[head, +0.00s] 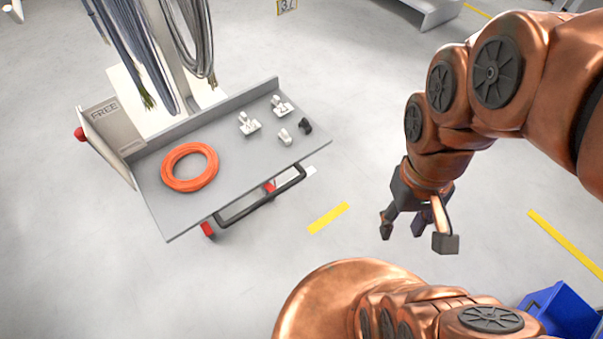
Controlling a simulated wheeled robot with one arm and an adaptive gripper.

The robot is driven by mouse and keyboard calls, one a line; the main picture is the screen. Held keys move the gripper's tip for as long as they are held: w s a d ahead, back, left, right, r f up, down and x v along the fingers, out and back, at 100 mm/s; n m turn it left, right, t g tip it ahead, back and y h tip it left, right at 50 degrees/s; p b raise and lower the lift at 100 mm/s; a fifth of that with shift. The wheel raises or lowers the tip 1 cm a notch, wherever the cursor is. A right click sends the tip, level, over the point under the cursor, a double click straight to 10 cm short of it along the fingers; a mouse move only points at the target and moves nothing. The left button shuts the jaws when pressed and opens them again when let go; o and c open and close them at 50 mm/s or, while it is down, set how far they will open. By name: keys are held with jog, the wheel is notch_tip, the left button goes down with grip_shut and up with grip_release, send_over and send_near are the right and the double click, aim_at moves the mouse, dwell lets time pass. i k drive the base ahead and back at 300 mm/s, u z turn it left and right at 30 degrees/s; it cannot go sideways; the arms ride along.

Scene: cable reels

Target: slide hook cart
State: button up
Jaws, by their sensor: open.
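The hook cart (225,169) stands at the left with a grey shelf top, an upright post and a white side panel marked FREE (105,111). Bundles of grey and blue cables (130,45) hang from its post. A black push handle (261,198) runs along the shelf's front edge. An orange cable coil (167,172) and several small white and dark pieces lie on the shelf. My gripper (415,232) hangs to the right of the cart, fingers apart and empty, pointing down. It is clear of the handle and touches nothing visible.
A blue bin (563,312) sits at the lower right, partly behind my arm. Yellow floor stripes (328,218) mark the grey floor. A light grey bench or stand (432,12) is at the top right. The floor between the cart and my gripper is clear.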

aim_at(171, 99)
jog(key=z, duration=1.25)
jog(key=k, duration=1.2)
jog(key=u, duration=2.05)
jog(key=i, duration=0.45)
jog(key=z, duration=0.1)
